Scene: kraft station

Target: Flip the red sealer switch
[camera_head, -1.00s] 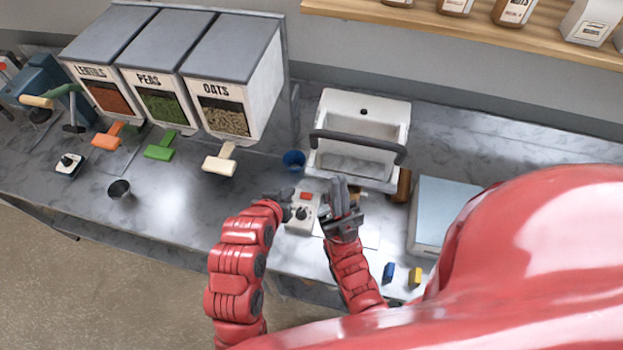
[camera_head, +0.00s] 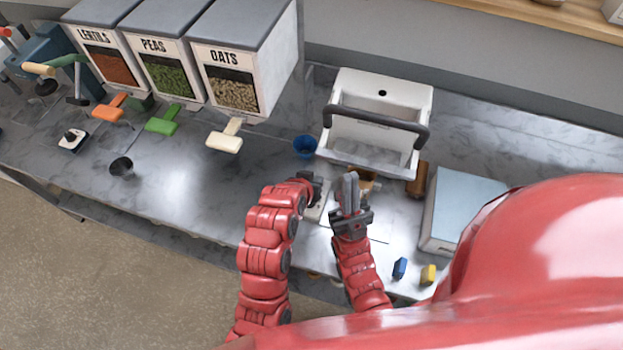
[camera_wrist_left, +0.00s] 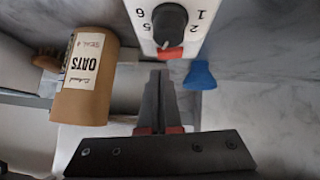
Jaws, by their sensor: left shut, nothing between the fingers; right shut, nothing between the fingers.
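The white control box (camera_head: 316,212) stands on the counter in front of the white sealer (camera_head: 420,103) with its dark bar. My left gripper (camera_head: 310,180) covers most of the box in the head view. In the left wrist view, the box shows a black dial (camera_wrist_left: 170,22) with numbers and the red switch (camera_wrist_left: 170,53) beside it. My left gripper's shut fingers (camera_wrist_left: 160,76) point at the red switch, with their tips very close to it; contact cannot be told. My right gripper (camera_head: 350,180) is shut and empty, just right of the box.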

